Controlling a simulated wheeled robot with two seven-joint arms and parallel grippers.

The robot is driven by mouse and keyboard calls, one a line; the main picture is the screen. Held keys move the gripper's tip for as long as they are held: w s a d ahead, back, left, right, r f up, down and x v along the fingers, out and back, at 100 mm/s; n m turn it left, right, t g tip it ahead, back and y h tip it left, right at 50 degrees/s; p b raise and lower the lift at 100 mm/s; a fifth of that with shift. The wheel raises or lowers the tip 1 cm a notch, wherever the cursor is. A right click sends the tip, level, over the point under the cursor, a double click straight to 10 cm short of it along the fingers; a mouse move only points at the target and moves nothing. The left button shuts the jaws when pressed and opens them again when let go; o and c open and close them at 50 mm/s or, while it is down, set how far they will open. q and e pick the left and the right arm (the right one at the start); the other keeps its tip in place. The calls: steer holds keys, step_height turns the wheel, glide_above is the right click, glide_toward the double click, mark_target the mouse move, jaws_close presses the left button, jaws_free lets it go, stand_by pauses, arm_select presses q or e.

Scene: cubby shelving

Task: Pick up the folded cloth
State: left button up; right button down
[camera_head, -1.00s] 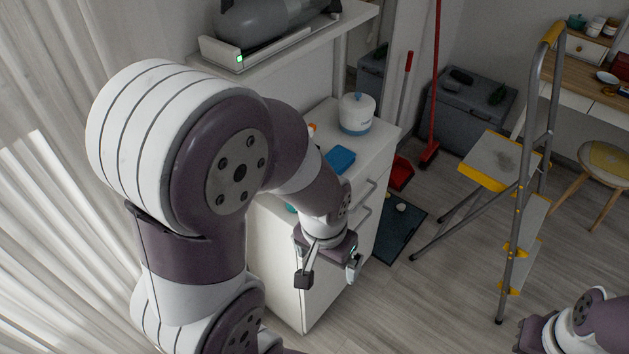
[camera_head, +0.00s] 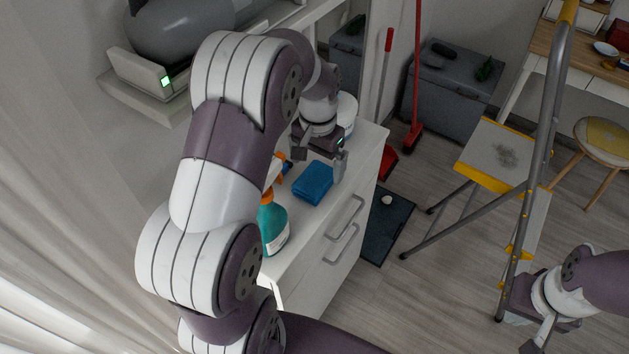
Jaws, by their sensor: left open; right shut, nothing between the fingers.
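The folded cloth (camera_head: 313,183) is blue and lies flat on the top of the white cabinet (camera_head: 293,266), near its drawer side. My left gripper (camera_head: 319,169) is open, with its fingers pointing down above and just behind the cloth. One finger shows near the cloth's right back corner and the other farther left. I cannot tell whether either finger touches the cloth. Nothing is between the fingers. My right gripper (camera_head: 541,338) is at the lower right, far from the cloth, shut and empty.
A teal spray bottle (camera_head: 273,228) with an orange head stands on the cabinet, left of the cloth, partly hidden by my arm. A white canister (camera_head: 346,112) stands behind my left gripper. A wall shelf (camera_head: 140,98) holds a grey cylinder. A stepladder (camera_head: 484,160) stands at right.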

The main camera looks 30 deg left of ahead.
mark_target(315, 177)
arm_select(q)
steer(key=f, duration=0.5)
steer(key=shift+a+f, duration=0.35)
steer(key=shift+f, duration=0.05)
steer(key=shift+w+a, duration=0.1)
steer(key=shift+w, duration=0.05)
steer(key=c, duration=1)
steer(key=shift+c, duration=0.3)
step_height(315, 177, up, 10)
